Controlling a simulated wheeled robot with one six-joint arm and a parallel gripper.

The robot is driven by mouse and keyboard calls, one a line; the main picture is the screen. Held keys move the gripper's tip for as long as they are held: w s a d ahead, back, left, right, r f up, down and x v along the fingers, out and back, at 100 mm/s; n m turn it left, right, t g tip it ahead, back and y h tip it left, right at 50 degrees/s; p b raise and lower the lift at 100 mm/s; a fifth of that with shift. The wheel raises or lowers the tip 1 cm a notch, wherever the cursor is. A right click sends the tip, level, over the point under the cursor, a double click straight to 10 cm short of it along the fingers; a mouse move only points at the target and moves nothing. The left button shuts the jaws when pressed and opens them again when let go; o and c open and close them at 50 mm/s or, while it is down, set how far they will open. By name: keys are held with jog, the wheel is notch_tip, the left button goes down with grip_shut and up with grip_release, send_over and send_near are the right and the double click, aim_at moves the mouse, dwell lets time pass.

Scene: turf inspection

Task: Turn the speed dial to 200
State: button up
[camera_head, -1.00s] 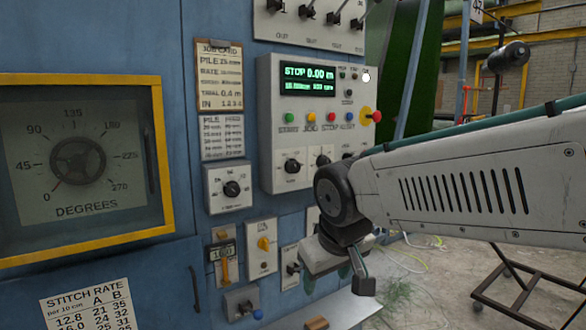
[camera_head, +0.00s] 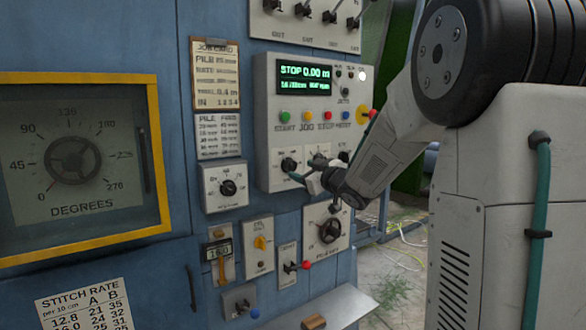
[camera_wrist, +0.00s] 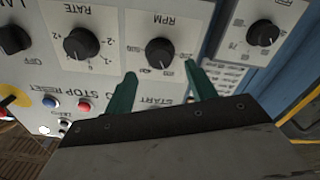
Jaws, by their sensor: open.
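The speed dial is the black knob marked RPM (camera_wrist: 159,52) in the wrist view. It also shows in the head view as the left knob (camera_head: 289,164) in the row below the control panel's buttons. Its scale numbers and pointer are too small to read surely. My gripper (camera_wrist: 160,69) is open and empty, with its two teal fingers apart. In the wrist view the fingertips lie to either side of the RPM knob, just short of it; contact cannot be told. In the head view my gripper (camera_head: 306,178) is close at the lower right of the knob.
The RATE knob (camera_wrist: 82,45) sits beside the RPM knob. The control panel's screen (camera_head: 315,79) reads STOP 0.00 m. A separate dial box (camera_head: 226,200) and several small switches are below. A large degrees gauge (camera_head: 73,160) is at left. A red-tipped lever (camera_head: 305,265) sticks out low.

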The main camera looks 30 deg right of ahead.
aim_at(293, 166)
jog(key=shift+w+a, duration=0.1)
jog(key=shift+w, duration=2.7)
jog(key=c, duration=1)
